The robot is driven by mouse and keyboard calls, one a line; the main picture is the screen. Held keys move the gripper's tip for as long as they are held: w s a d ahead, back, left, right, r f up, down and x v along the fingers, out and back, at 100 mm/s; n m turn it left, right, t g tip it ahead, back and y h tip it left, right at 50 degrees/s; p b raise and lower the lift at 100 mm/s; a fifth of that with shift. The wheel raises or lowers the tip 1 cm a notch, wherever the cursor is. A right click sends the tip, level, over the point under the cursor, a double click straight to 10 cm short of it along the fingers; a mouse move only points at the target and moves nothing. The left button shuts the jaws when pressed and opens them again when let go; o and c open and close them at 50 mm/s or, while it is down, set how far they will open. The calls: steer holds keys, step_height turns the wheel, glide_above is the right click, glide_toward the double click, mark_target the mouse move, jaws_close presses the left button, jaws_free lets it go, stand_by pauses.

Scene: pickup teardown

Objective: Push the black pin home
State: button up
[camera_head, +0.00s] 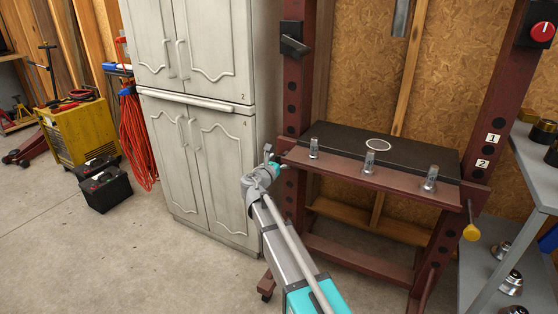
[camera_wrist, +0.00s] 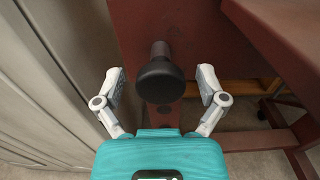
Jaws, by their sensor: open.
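The black pin (camera_wrist: 160,80) shows in the wrist view as a round dark knob on a short stem, standing out from the dark red left post (camera_wrist: 195,35) of the press frame. My gripper (camera_wrist: 161,88) is open, with one finger to the left of the knob and one to the right. Neither finger visibly touches it. In the head view my gripper (camera_head: 268,163) is beside the left post (camera_head: 294,110), just below the press bed's left end. The pin cannot be made out there.
The press bed (camera_head: 420,155) carries several metal studs and a white ring. A yellow knob (camera_head: 472,232) sits on the right post. Pale cabinets (camera_head: 205,120) stand close left of my arm. A grey shelf (camera_head: 540,160) is at right.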

steer(key=shift+s, duration=0.1)
steer(key=shift+s+a, duration=0.15)
steer(key=shift+s, duration=0.2)
steer(key=v, duration=1.1)
steer(key=s+d+f+m+g+p, duration=0.1)
steer(key=s+d+f+m+g, duration=0.3)
steer(key=d+m, duration=0.4)
steer(key=s+d+f+m+g+p, duration=0.1)
steer(key=s+d+f+m+g, duration=0.2)
steer(key=d+f+m+g, duration=0.5)
steer(key=s+d+f+m+g+y+p, duration=0.1)
steer(key=s+d+m+g+y, duration=0.1)
steer(key=s+d+m+y, duration=0.4)
steer(key=s+d+f+m+g+y+p, duration=0.1)
steer(key=s+d+m+g+y, duration=0.1)
steer(key=s+m, duration=0.75)
step_height(320, 180, up, 37)
steer(key=p, duration=3.7)
steer(key=shift+s+n+p, duration=0.2)
steer(key=shift+n+p, duration=0.15)
steer(key=shift+n, duration=0.1)
